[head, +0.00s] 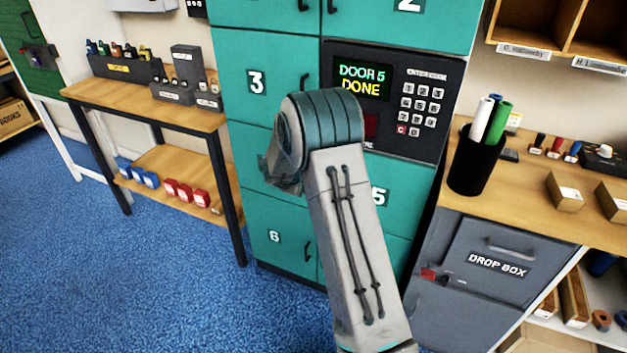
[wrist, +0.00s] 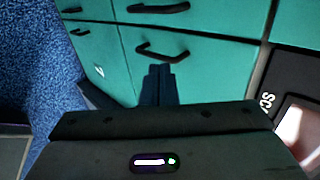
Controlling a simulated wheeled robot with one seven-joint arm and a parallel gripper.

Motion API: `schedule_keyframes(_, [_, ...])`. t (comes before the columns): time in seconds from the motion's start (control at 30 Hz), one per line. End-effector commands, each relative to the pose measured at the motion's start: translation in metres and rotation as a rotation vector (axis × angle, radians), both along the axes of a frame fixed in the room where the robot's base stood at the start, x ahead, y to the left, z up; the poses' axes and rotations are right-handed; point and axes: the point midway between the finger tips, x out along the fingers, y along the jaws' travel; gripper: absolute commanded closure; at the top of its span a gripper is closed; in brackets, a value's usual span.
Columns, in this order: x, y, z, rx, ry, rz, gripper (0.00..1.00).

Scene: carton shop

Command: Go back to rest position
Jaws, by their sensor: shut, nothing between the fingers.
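The teal locker cabinet (head: 265,205) stands in the middle of the head view, with numbered doors that look closed. My arm rises in front of the cabinet and hides part of door 5 (head: 385,190). My gripper shows in the wrist view (wrist: 158,84), its fingers together with nothing between them. It points toward the teal doors and their black handles (wrist: 163,52). In the head view my gripper is hidden behind my arm.
At left, a wooden table (head: 150,112) holds dark bins, with blue and red items on its lower shelf. At right, a wooden counter (head: 520,200) carries a black cup (head: 475,165) of rolls above a grey drop box (head: 490,265). Blue carpet (head: 130,290) is clear at front left.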

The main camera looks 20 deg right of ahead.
Motion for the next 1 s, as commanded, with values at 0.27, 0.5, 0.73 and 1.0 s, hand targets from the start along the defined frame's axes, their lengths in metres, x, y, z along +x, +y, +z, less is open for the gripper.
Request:
schedule_keyframes(0.27, [-0.013, 0.011, 0.016, 0.001, 0.001, 0.0, 1.0])
schedule_keyframes(0.5, [-0.01, 0.02, 0.038, -0.01, -0.016, 0.095, 1.0])
schedule_keyframes(0.73, [-0.023, 0.069, 0.113, -0.09, -0.035, 0.543, 1.0])
schedule_keyframes(1.0, [-0.099, 0.13, 0.172, -0.255, 0.054, 1.111, 1.0])
